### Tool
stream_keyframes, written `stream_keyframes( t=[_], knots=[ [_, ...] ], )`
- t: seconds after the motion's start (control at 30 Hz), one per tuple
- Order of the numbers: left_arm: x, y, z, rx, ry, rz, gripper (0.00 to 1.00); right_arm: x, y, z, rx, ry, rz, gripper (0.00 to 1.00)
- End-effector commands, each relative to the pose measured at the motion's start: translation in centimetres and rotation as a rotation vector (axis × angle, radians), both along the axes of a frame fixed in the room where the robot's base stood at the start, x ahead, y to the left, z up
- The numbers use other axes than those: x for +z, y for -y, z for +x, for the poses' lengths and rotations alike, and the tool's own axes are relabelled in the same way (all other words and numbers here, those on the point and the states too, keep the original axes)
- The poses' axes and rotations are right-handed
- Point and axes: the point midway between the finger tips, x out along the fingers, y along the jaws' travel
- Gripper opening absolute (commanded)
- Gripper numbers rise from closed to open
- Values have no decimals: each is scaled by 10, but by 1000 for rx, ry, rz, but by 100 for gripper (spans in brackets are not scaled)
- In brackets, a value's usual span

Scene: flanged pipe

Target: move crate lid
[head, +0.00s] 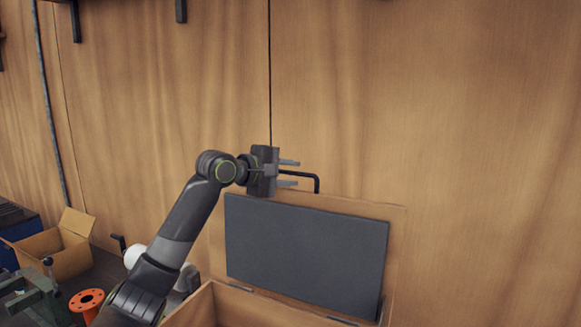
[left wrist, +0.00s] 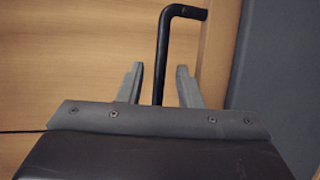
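The crate lid (head: 397,225) stands open and nearly upright at the back of the wooden crate (head: 245,305), with a dark grey panel on its inner face. A black bent handle (head: 317,182) sticks up from the lid's top edge. My left gripper (head: 297,173) is at this handle, with one finger above and one below its upper bar. In the left wrist view the handle (left wrist: 162,60) runs between the two spread fingers of the left gripper (left wrist: 160,69), with gaps at both sides. My right gripper is not in view.
A wooden wall (head: 450,90) stands close behind the lid. At the left are an open cardboard box (head: 62,250), an orange spool (head: 87,300) and a green-grey vise-like tool (head: 38,297) on a dark surface. The space above the lid is free.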

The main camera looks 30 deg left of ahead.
Motion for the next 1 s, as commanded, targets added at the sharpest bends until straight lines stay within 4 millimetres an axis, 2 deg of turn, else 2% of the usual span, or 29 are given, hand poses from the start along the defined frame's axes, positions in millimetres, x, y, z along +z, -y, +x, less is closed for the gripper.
stream_keyframes(
  t=[0.37, 0.6, 0.63, 1.0],
  knots=[
    [-2, 2, 5, 1, 0, 1, 32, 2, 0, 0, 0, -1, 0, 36],
    [-2, 2, 5, 1, 0, 1, 2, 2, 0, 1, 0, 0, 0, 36],
    [-2, 2, 5, 1, 0, 1, 0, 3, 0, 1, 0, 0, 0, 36],
    [-3, 2, 3, 1, 4, 2, 0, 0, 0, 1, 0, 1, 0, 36]
  ],
)
